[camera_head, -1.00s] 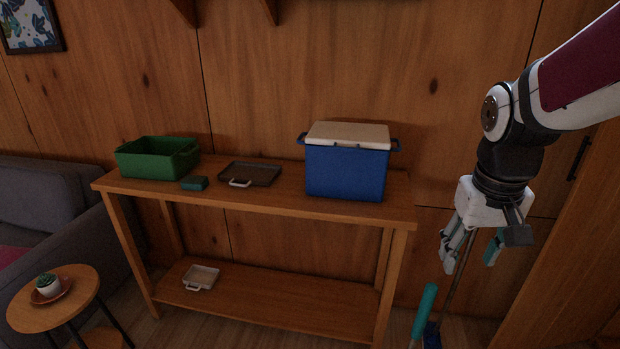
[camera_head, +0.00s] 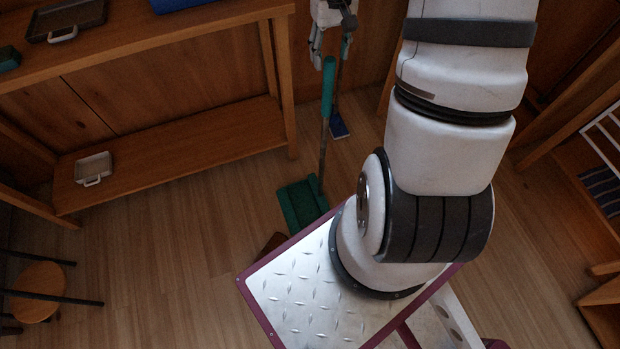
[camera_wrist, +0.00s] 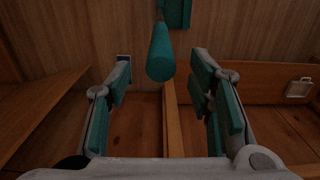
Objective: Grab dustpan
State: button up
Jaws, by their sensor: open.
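The green long-handled dustpan (camera_head: 303,206) stands on the wooden floor, right of the console table and just ahead of my base. Its teal grip (camera_head: 328,88) points up from a thin dark shaft. In the wrist view the grip's end (camera_wrist: 160,58) is between and slightly beyond my fingertips, with part of the green pan (camera_wrist: 177,12) at the top edge. My gripper (camera_head: 331,48) is open and empty at the top of the head view, its fingers on either side of the grip; it also shows in the wrist view (camera_wrist: 161,76). I cannot tell whether they touch it.
A blue-headed brush (camera_head: 338,126) with a thin shaft stands close behind the dustpan. The console table (camera_head: 283,80) is to the left, with a dark tray (camera_head: 75,18) on top and a small pale tray (camera_head: 93,168) on its lower shelf. A round stool (camera_head: 38,290) stands lower left.

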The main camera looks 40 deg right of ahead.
aim_at(329, 77)
jog(key=shift+s+f+b, duration=0.1)
jog(key=shift+f+b, duration=0.35)
jog(key=shift+f, duration=3.35)
grip_shut()
